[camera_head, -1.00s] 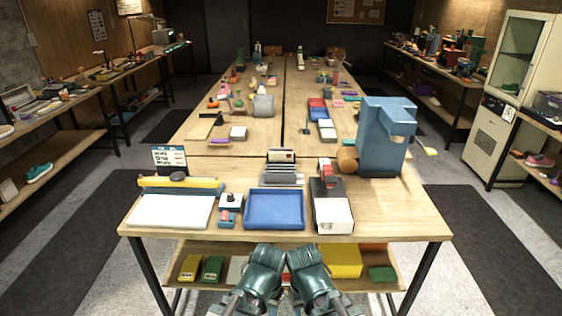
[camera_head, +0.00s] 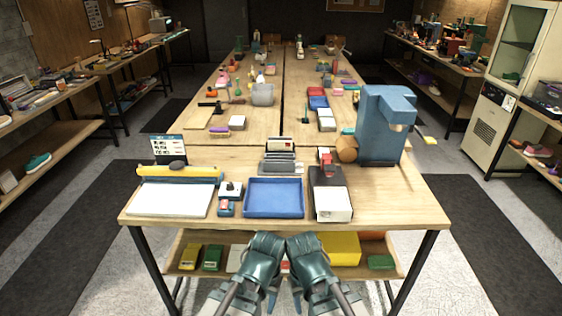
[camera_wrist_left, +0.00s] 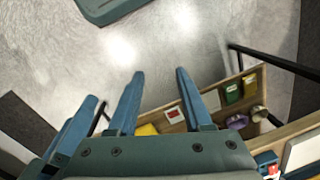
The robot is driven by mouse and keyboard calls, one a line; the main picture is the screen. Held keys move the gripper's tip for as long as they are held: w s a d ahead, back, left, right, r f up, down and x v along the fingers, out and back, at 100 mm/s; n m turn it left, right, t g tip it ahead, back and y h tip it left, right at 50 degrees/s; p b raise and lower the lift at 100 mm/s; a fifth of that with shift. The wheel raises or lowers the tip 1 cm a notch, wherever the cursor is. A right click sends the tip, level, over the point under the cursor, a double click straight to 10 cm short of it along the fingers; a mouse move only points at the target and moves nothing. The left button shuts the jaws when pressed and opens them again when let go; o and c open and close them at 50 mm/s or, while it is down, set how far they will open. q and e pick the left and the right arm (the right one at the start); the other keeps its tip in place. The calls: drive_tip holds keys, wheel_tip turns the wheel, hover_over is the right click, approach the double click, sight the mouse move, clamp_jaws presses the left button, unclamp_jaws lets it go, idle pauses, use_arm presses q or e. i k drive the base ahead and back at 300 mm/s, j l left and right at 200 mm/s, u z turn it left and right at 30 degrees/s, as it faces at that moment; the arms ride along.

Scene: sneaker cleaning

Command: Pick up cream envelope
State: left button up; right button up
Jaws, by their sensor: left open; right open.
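I cannot pick out a cream envelope for certain. A rack of upright pale flat pieces (camera_head: 280,160) stands behind the blue tray in the head view; their kind is too small to tell. My left gripper (camera_head: 262,243) and right gripper (camera_head: 302,243) hang side by side in front of the table's near edge, in the head view. Their fingers are hard to make out there. In the left wrist view my left gripper (camera_wrist_left: 160,75) has its two fingers apart with nothing between them. My right gripper is open, and I see nothing held in it.
The wooden table (camera_head: 400,207) carries a blue tray (camera_head: 273,197), a black-and-white box (camera_head: 332,203), a white pad with a yellow bar (camera_head: 170,200) and a blue machine (camera_head: 382,125). A lower shelf holds a yellow box (camera_head: 340,247). Side aisles are clear.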

sight(272, 145)
drive_tip(key=j+z, duration=0.1)
drive_tip(key=z, duration=0.35)
drive_tip(key=j+z, duration=0.15)
drive_tip(key=z, duration=0.25)
drive_tip(key=j+z, duration=0.35)
drive_tip(key=j, duration=0.35)
drive_tip(key=j+z, duration=0.4)
drive_tip(key=j, duration=0.3)
